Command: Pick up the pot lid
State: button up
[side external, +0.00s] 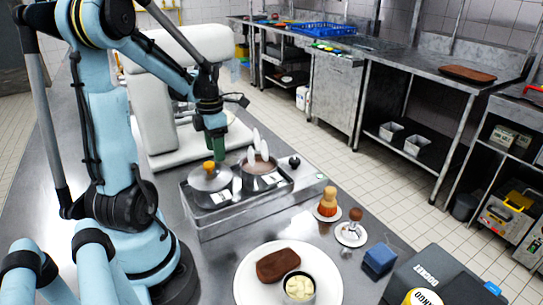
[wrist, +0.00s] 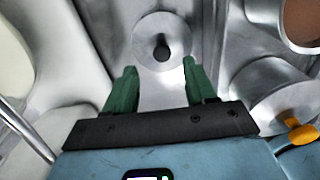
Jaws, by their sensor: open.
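A round grey metal lid-like disc with a black knob (wrist: 160,50) lies ahead of my gripper in the wrist view. My gripper (wrist: 160,75) is open and empty, its green fingers pointing toward the disc, apart from it. In the side view my gripper (side external: 218,148) hangs just behind a covered pot (side external: 210,182) with an orange knob (side external: 209,166). That orange knob also shows at lower right in the wrist view (wrist: 302,135). A black knob (side external: 294,161) shows beyond the right pot; I cannot tell whether it is the same one.
An uncovered pot with brown contents (side external: 262,164) stands beside the covered one in a metal holder (side external: 235,220). White upright pieces (side external: 257,142) stick up by it. A white plate (side external: 250,290) with food and two small saucers are nearer the camera. A white machine (side external: 155,105) stands behind.

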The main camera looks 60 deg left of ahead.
jog(key=shift+d+f, duration=0.15)
jog(key=shift+f, duration=2.45)
grip_shut()
